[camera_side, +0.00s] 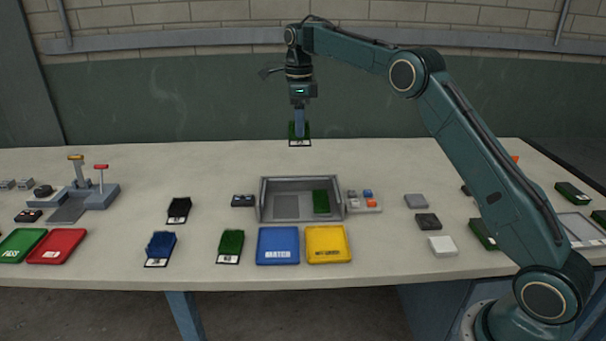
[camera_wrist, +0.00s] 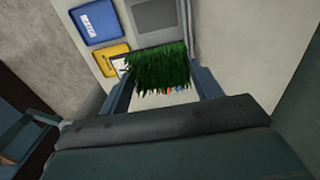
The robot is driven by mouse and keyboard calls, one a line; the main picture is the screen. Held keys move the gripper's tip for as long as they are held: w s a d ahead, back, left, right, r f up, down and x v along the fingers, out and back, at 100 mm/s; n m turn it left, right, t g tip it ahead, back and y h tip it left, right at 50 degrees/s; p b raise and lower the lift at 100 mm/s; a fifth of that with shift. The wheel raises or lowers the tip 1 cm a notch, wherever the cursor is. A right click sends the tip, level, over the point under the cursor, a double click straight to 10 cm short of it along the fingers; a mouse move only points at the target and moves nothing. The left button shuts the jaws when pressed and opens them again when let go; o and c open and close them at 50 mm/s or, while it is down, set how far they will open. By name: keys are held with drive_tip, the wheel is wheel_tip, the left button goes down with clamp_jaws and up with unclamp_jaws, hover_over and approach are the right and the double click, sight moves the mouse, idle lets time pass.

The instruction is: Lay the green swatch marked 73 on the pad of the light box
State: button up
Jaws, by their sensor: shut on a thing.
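My gripper (camera_side: 299,124) is shut on a green turf swatch (camera_side: 300,133) and holds it high above the back of the table. The swatch has a pale tag along its lower edge, too small to read. In the wrist view the swatch (camera_wrist: 158,68) sits between the two fingers. The light box (camera_side: 264,201) is an open grey tray-like box below and in front of my gripper. Its grey pad (camera_side: 287,207) is bare, and a second green piece (camera_side: 321,201) lies to the right of it inside the box. Another green swatch (camera_side: 230,244) with an unreadable tag lies at the front.
A blue tray (camera_side: 277,246) and a yellow tray (camera_side: 328,244) lie in front of the box. A black swatch (camera_side: 179,209) and a blue swatch (camera_side: 160,247) lie to the left. A small button unit (camera_side: 366,208) stands right of the box. The table behind the box is clear.

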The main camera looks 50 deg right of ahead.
drive_tip(key=shift+w+a+f, duration=0.25)
drive_tip(key=shift+w+a, duration=0.1)
drive_tip(key=shift+w, duration=0.2)
drive_tip(key=shift+w+a+f, duration=0.2)
drive_tip(key=shift+w+a, duration=0.15)
drive_tip(key=shift+w, duration=0.25)
drive_tip(key=shift+w+a+f, duration=0.25)
drive_tip(key=shift+w+a, duration=0.1)
drive_tip(key=shift+w, duration=0.2)
drive_tip(key=shift+f, duration=0.2)
wheel_tip(320, 180, down, 14)
drive_tip(key=shift+f, duration=2.85)
drive_tip(key=shift+f, duration=0.15)
drive_tip(key=o, duration=0.7)
drive_tip(key=shift+c, duration=0.2)
